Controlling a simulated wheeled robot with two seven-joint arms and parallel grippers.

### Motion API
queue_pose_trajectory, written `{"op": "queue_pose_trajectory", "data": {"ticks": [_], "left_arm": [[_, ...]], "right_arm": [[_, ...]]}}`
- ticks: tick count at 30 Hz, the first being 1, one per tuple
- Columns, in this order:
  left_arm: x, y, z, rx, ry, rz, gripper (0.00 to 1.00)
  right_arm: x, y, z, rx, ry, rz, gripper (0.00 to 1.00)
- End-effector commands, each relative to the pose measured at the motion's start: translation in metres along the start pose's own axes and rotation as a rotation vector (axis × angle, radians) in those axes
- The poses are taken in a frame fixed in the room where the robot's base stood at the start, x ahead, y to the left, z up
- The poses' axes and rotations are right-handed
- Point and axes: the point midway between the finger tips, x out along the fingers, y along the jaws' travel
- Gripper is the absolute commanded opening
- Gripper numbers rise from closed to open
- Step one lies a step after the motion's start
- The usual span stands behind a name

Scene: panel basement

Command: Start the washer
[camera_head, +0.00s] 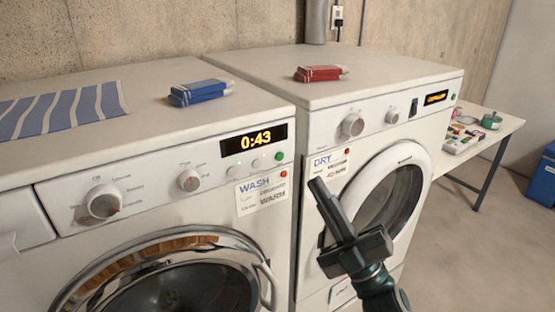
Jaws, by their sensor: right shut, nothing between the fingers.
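The washer (150,169) is the white front loader on the left, with a "WASH" label (262,192). Its lit display (253,139) reads 0:43. A green button (279,157) sits at the right end of its panel, with a red one (284,173) below. Two round dials, the large left one (103,201) and the smaller one (189,180), are on the panel. The round door (165,280) is cut off at the bottom. My right gripper (318,184) is shut and empty, in front of the dryer and right of the washer's buttons. My left gripper is out of view.
The white dryer (330,88) stands to the right, with a "DRY" label (331,160). Blue boxes (201,91) and a striped cloth (62,109) lie on the washer; a red box (320,73) lies on the dryer. A table (500,128) and blue bin (543,178) stand further right.

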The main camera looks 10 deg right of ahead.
Motion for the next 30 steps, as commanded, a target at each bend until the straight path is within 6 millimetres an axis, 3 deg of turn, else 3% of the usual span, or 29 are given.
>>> {"op": "queue_pose_trajectory", "data": {"ticks": [17, 30], "left_arm": [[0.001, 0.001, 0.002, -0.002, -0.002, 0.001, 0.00], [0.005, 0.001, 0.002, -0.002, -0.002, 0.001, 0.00]], "right_arm": [[0.003, -0.001, 0.000, -0.002, 0.004, 0.002, 0.00], [0.031, -0.021, 0.021, -0.003, 0.004, 0.003, 0.00]]}}
